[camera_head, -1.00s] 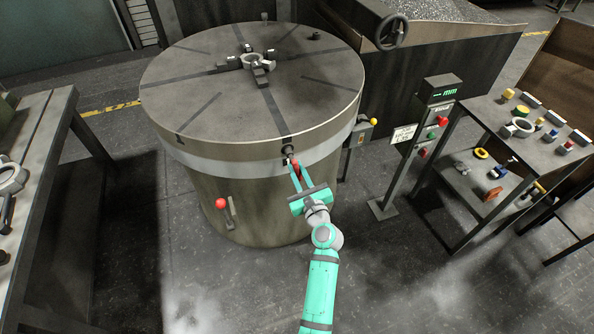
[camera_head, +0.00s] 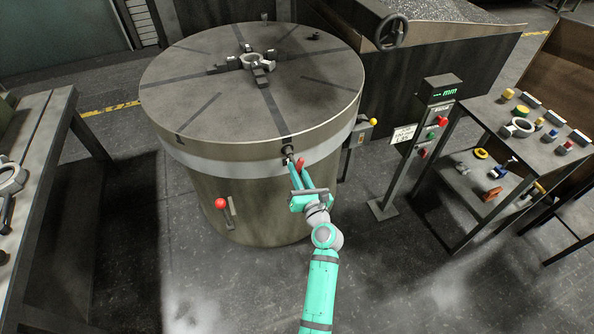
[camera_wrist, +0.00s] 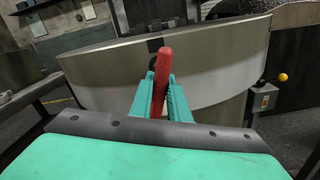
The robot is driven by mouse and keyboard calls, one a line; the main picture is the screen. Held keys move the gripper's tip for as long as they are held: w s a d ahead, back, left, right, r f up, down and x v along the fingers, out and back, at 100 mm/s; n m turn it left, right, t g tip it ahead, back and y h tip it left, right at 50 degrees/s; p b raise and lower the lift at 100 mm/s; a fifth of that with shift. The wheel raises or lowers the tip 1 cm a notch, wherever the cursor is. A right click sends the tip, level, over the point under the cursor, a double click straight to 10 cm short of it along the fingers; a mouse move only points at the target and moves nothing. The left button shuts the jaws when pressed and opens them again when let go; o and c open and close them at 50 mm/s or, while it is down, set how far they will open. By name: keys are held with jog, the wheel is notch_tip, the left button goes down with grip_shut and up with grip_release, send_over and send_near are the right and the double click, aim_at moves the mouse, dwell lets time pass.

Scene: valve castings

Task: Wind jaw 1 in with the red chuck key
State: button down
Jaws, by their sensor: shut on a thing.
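The red chuck key (camera_wrist: 163,68) stands between the two teal fingers of my gripper (camera_wrist: 160,100) in the wrist view, its red bar tilted slightly. In the head view my gripper (camera_head: 297,170) is at the near rim of the round chuck table (camera_head: 215,110), shut on the key. The key's red part (camera_head: 301,164) shows at the fingertips, and its far end meets the dark socket (camera_head: 286,148) in the rim; how deep it sits is hidden. A grey ring casting (camera_head: 258,62) lies at the table's centre among several dark jaws (camera_head: 260,76).
A red-knobbed lever (camera_head: 221,204) is on the table's base, left of my gripper. A post with a display (camera_head: 440,92) and buttons stands at right. A shelf bench (camera_head: 520,150) with parts is farther right; a bench (camera_head: 40,140) is at left.

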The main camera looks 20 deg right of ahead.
jog(key=shift+r+m, duration=0.2)
jog(key=shift+m, duration=0.9)
jog(key=c, duration=1.6)
grip_release()
jog(key=shift+f, duration=0.1)
jog(key=shift+f, duration=0.1)
jog(key=shift+s, duration=0.45)
jog(key=shift+s+d, duration=0.15)
jog(key=shift+s, duration=1.9)
jog(key=shift+s+d, duration=0.1)
jog(key=shift+s, duration=1.9)
